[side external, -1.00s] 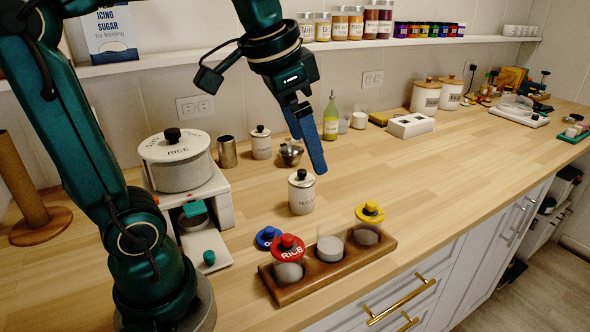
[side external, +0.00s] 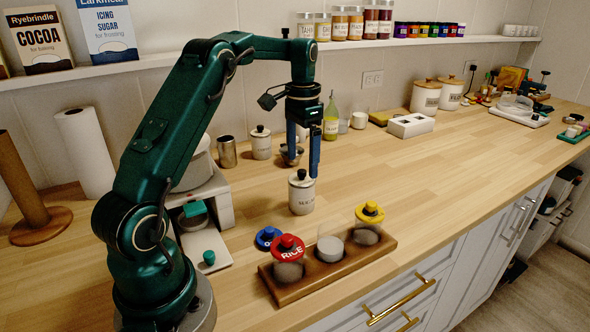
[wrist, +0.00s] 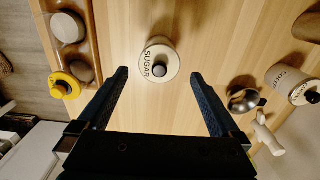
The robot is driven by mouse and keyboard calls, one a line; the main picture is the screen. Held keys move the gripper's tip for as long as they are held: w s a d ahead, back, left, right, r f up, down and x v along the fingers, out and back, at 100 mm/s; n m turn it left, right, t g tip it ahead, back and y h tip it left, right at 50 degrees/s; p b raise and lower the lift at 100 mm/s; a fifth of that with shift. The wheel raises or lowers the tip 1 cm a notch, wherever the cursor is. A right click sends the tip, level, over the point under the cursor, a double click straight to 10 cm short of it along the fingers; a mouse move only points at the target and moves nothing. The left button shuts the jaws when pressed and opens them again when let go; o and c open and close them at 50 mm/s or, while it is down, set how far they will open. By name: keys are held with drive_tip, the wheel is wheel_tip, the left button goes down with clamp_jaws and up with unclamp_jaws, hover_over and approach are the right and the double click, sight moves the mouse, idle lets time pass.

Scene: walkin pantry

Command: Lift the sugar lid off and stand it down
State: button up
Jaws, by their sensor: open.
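The white sugar canister (side external: 302,196) stands upright on the wooden counter. Its pale lid (wrist: 158,62), marked SUGAR with a black knob, sits on it; the lid also shows in the side view (side external: 301,179). My gripper (side external: 303,172) points straight down with blue fingers, close above or just behind the canister in the side view. In the wrist view my gripper (wrist: 160,75) is open and empty, its two fingers apart with the lid ahead between their tips. I see no contact with the lid or knob.
A wooden rack (side external: 347,261) holds several jars in front of the canister, one with a red RICE lid (side external: 289,248). A blue lid (side external: 268,238) lies beside it. A metal bowl (side external: 291,152) and another canister (side external: 261,143) stand behind.

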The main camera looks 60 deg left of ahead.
sight(302, 170)
drive_tip(key=shift+f, duration=1.85)
drive_tip(key=shift+d, duration=0.1)
drive_tip(key=c, duration=1.2)
drive_tip(key=shift+r, duration=0.15)
drive_tip(key=shift+r, duration=0.6)
drive_tip(key=r, duration=0.3)
drive_tip(key=shift+s+a, duration=0.15)
drive_tip(key=shift+a, duration=0.05)
drive_tip(key=shift+s+a+r, duration=1.05)
drive_tip(key=shift+s+r, duration=0.5)
drive_tip(key=shift+r, duration=0.05)
drive_tip(key=shift+s+a+r, duration=1.05)
drive_tip(key=shift+s+r, duration=0.5)
drive_tip(key=shift+s+a+r, duration=1.05)
drive_tip(key=shift+s+r, duration=0.5)
drive_tip(key=shift+r, duration=0.05)
